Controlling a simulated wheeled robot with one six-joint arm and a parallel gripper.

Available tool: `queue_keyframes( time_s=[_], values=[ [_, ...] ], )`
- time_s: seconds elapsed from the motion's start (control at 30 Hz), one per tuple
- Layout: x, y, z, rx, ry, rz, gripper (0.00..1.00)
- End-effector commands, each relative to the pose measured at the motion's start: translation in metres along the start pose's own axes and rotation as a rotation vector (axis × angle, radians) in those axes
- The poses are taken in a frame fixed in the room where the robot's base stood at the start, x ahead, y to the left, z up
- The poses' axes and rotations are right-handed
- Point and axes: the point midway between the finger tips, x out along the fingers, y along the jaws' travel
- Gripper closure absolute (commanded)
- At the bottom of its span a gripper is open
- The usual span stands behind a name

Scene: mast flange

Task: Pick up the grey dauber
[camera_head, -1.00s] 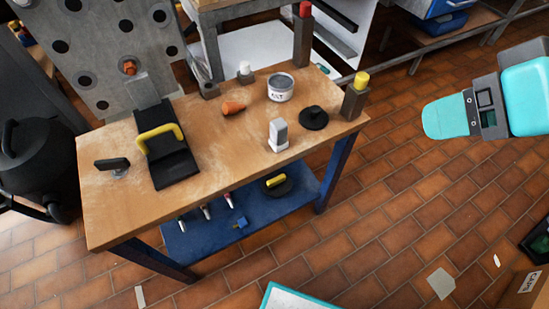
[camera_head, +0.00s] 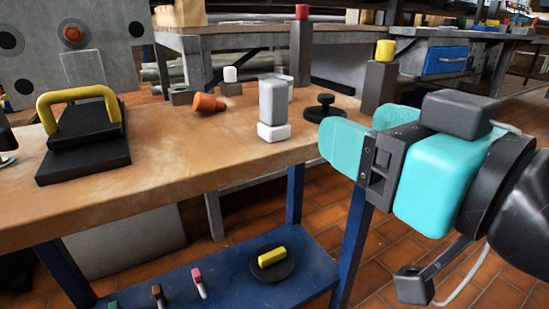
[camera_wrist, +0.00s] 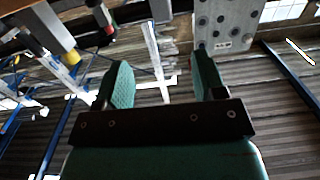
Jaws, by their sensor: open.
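The grey dauber (camera_head: 272,103) appears to be the upright grey block on a white foot, standing near the front right edge of the wooden bench top (camera_head: 180,175). My gripper (camera_head: 350,142) is in the air to the right of it in the head view, apart from it. In the wrist view the two teal fingers of my gripper (camera_wrist: 162,82) stand apart with nothing between them. The dauber cannot be made out in the wrist view.
Near the dauber stand a black round knob (camera_head: 325,107), a partly hidden pot (camera_head: 287,79), an orange piece (camera_head: 208,103) and a yellow-capped post (camera_head: 380,80). A yellow-handled black block (camera_head: 85,150) is at left. The blue lower shelf (camera_head: 225,285) holds small items.

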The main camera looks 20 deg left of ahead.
Motion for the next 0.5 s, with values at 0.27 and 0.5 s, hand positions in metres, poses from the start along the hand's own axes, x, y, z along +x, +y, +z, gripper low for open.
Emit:
queue_keyframes(
  time_s=[0.27,0.5],
  values=[
    [0.023,-0.004,-0.002,-0.007,0.022,-0.008,0.36],
    [0.040,-0.001,-0.004,0.001,0.017,0.010,0.36]
  ],
)
